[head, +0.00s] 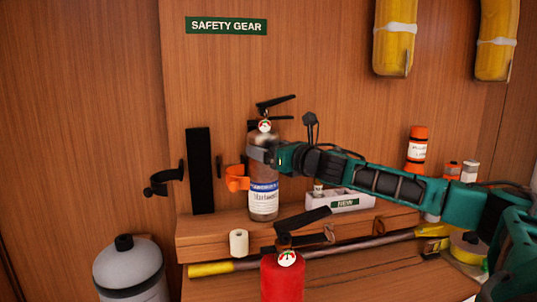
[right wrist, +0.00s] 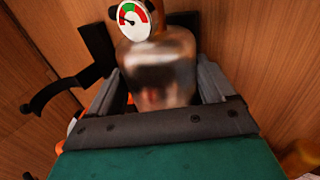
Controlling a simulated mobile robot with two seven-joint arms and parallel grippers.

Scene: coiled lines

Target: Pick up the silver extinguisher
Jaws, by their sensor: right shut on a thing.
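The silver extinguisher (head: 263,197) stands upright in front of the wood wall panel in the head view, with a gauge, a black handle and a blue and white label. My right gripper (head: 262,155) is shut on its upper body. In the right wrist view my right gripper (right wrist: 160,90) has a finger on each side of the shiny silver body (right wrist: 160,68), just below the gauge. The base of the extinguisher is close to the wooden shelf; I cannot tell whether it touches. My left gripper is not in view.
A red extinguisher (head: 282,277) stands in front, its handle rising before the shelf (head: 205,236). An orange clip (head: 236,179) and black bracket (head: 200,170) are left of the silver one. A white roll (head: 239,243), a white box (head: 345,201) and an orange canister (head: 417,150) are nearby.

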